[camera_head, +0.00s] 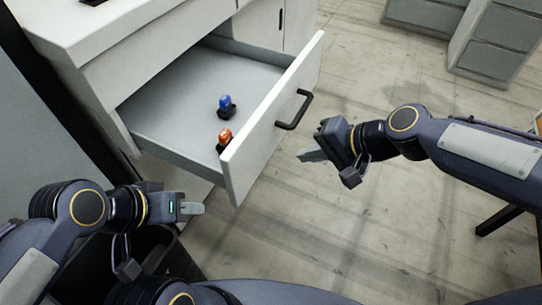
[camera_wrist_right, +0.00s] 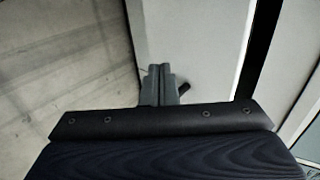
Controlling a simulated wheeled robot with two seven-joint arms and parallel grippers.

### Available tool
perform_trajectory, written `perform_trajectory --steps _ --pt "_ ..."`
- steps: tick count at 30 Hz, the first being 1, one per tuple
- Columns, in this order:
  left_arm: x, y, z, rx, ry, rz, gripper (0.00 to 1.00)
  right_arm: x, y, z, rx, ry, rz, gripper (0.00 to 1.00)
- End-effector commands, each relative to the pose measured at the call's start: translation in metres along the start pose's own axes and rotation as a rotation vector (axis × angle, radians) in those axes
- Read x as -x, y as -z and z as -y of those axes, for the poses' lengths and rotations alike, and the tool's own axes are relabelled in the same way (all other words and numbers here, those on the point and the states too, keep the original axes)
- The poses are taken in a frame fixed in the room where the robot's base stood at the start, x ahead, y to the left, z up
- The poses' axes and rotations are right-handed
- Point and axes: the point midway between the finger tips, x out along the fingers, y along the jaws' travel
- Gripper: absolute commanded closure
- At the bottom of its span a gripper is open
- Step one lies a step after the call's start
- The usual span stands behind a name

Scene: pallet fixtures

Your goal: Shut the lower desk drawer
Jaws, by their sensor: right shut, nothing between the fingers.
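The lower desk drawer (camera_head: 262,132) is pulled well out of the white desk (camera_head: 110,60). A dark bar handle (camera_head: 296,110) sits on its front. My right gripper (camera_head: 310,156) is shut and empty, in front of the drawer's front panel and a little below and right of the handle, apart from it in the head view. In the right wrist view its shut fingers (camera_wrist_right: 159,83) point towards the white drawer front (camera_wrist_right: 195,40), with a bit of the dark handle beside them. My left gripper (camera_head: 192,208) is left of the drawer's near corner; its fingers look together, but I cannot tell.
Inside the drawer lie a blue-topped item (camera_head: 225,104) and an orange-topped item (camera_head: 224,138), both on dark bases. Grey cabinets (camera_head: 495,40) stand at the top right. The concrete floor (camera_head: 350,230) in front of the drawer is clear.

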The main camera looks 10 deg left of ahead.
Motion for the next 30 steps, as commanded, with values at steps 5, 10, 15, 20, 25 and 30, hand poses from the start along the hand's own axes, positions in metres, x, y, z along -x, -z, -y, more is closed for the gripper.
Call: perform_trajectory --steps 5,10,15,20,25,30 --pt "-0.007 -0.004 0.003 0.0 0.0 0.0 0.64 -0.043 -0.002 -0.002 0.003 -0.001 0.008 1.0" --pt "-0.009 -0.005 0.004 0.0 0.0 0.0 0.64 -0.073 -0.002 0.004 0.006 0.0 0.005 1.0" --pt "-0.007 -0.004 0.003 0.0 0.0 0.0 0.64 -0.089 -0.001 0.021 0.006 -0.001 0.002 1.0" --pt "-0.006 -0.003 0.003 0.0 0.0 0.0 0.64 -0.095 -0.001 0.026 0.003 -0.001 0.0 1.0" --pt "-0.007 -0.003 0.003 0.0 0.0 0.0 0.64 -0.096 0.0 0.027 0.003 -0.001 -0.001 1.0" --pt "-0.007 -0.003 0.003 0.0 0.0 0.0 0.64 -0.096 0.0 0.027 0.003 -0.001 -0.001 1.0"
